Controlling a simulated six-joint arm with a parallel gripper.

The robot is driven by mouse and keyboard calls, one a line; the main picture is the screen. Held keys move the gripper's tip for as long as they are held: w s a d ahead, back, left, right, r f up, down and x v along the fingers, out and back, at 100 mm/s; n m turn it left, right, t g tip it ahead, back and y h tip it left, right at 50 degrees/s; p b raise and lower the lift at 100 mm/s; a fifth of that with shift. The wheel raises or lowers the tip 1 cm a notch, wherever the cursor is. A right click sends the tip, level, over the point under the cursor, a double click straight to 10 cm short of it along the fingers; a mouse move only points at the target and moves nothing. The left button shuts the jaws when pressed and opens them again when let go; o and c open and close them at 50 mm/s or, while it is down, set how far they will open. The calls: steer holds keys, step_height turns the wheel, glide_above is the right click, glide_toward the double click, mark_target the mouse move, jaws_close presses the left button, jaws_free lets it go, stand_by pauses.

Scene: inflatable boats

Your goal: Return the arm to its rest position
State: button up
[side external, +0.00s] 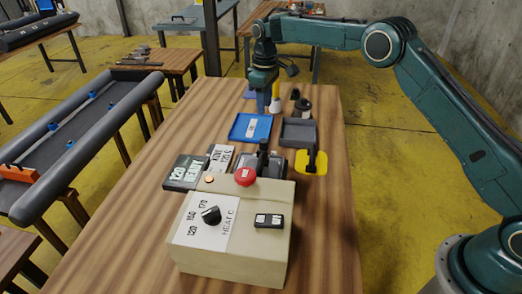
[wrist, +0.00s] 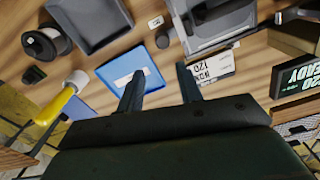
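My gripper (side external: 265,108) hangs fingers-down over the far part of the wooden bench, just behind the blue tray (side external: 251,128). In the wrist view my gripper (wrist: 158,78) has its two fingers spread apart, with nothing visible between them. The blue tray (wrist: 131,68) with a white label shows past the fingertips there. My arm reaches in from the right, its elbow raised above the bench.
Dark tray (side external: 299,132), yellow-based black tool (side external: 312,162), display (side external: 187,171) and yellow-handled tool (wrist: 60,103) lie around. An inflatable boat (side external: 105,118) is left; bare bench lies near right.

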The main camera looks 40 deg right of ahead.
steer(key=s+d+r+m+t, duration=0.3)
steer(key=s+r, duration=1.7)
steer(key=s+d+f+m+t, duration=0.1)
steer(key=s+f, duration=0.1)
steer(key=s, duration=1)
steer(key=s+d+f+m+t, duration=0.1)
steer(key=s+f+m, duration=0.1)
steer(key=s, duration=1.1)
steer(key=shift+f+t, duration=0.3)
steer(key=shift+f, duration=0.2)
steer(key=shift+c, duration=0.5)
